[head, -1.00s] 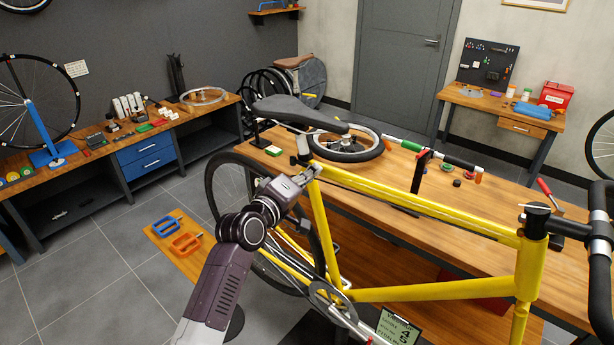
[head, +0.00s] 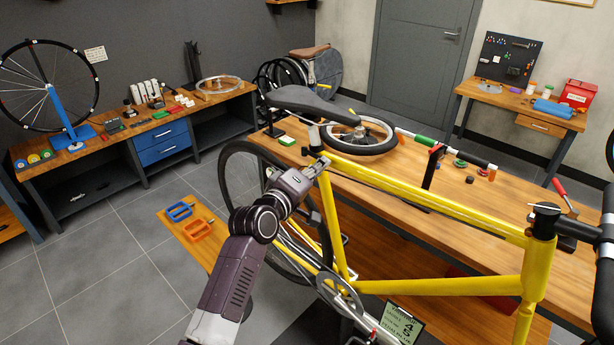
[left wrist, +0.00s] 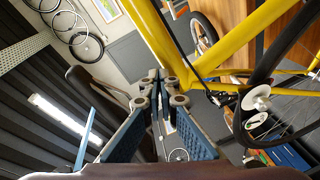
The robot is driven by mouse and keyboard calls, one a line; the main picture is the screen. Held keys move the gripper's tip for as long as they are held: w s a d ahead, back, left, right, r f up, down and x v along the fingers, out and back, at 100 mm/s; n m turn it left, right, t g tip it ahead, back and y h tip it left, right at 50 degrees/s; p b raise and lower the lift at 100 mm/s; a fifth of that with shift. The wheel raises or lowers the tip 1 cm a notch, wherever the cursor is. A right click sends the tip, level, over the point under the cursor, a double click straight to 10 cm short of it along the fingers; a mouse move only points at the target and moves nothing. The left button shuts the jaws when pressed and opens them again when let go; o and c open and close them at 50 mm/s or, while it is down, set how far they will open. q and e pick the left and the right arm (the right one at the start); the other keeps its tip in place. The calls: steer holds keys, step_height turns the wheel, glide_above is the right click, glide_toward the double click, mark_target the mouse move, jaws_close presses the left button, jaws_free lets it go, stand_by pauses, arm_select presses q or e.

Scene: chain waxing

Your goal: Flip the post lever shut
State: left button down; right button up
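The yellow bicycle frame (head: 430,200) stands across the head view, its dark saddle (head: 305,101) on the seat post (head: 314,134). My left gripper (head: 322,164) is at the top of the seat tube, by the post clamp, below the saddle. It covers much of the clamp, and I cannot make out the post lever clearly. In the left wrist view, the left gripper's fingers (left wrist: 155,84) come together at their tips, close to the yellow frame (left wrist: 240,42). Nothing is clearly seen between them. My right gripper is not in view.
A wooden workbench (head: 400,245) stands behind the frame, with a wheel (head: 357,135) lying on it. A low wooden bench with blue (head: 179,211) and orange (head: 198,230) pedals is left of my arm. Open grey floor (head: 100,270) lies further left.

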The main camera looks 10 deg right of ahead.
arm_select(q)
steer(key=v, duration=1.1)
steer(key=shift+s+r, duration=0.2)
steer(key=shift+r, duration=0.15)
